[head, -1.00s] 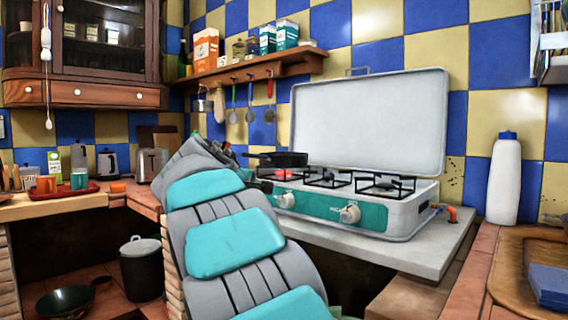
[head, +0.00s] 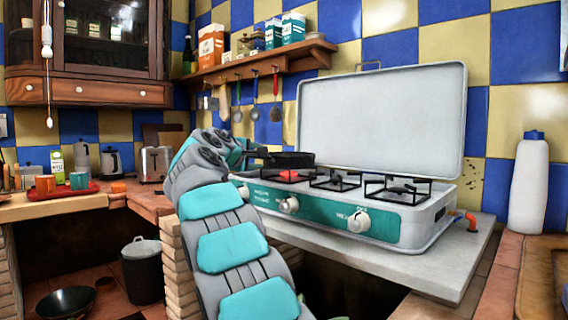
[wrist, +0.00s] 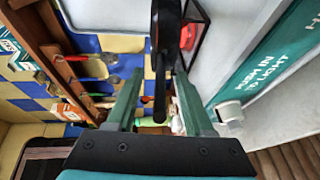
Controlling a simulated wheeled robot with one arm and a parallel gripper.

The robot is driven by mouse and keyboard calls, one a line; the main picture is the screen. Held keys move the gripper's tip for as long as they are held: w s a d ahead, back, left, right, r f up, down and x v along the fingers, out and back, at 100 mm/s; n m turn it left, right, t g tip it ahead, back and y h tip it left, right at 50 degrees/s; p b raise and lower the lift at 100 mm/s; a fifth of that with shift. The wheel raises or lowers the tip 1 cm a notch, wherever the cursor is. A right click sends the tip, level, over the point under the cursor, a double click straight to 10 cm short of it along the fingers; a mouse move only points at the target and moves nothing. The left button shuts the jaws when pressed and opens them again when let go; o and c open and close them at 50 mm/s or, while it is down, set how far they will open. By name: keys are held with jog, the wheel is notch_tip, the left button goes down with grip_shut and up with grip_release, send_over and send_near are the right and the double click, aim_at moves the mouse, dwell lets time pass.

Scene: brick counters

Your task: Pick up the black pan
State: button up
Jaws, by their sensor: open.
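The black pan (head: 290,159) sits on the left burner of the white and teal camping stove (head: 325,215), its handle pointing left toward my gripper. In the wrist view the pan's dark body is at the top and its handle (wrist: 161,65) runs down between my two green fingers. My gripper (wrist: 158,80) is open, with a finger on either side of the handle and gaps showing. In the head view my arm largely hides the gripper beside the stove's left end.
The stove's raised lid (head: 380,120) stands behind the burners. A shelf (head: 260,66) with hanging utensils is on the wall above left. A white bottle (head: 529,180) stands right of the stove. Another dark pan (head: 65,302) lies low at bottom left.

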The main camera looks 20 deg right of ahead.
aim_at(278, 159)
jog(key=x, duration=0.4)
jog(key=shift+w+p, duration=0.1)
jog(key=shift+p, duration=0.25)
grip_shut()
dwell(1.1)
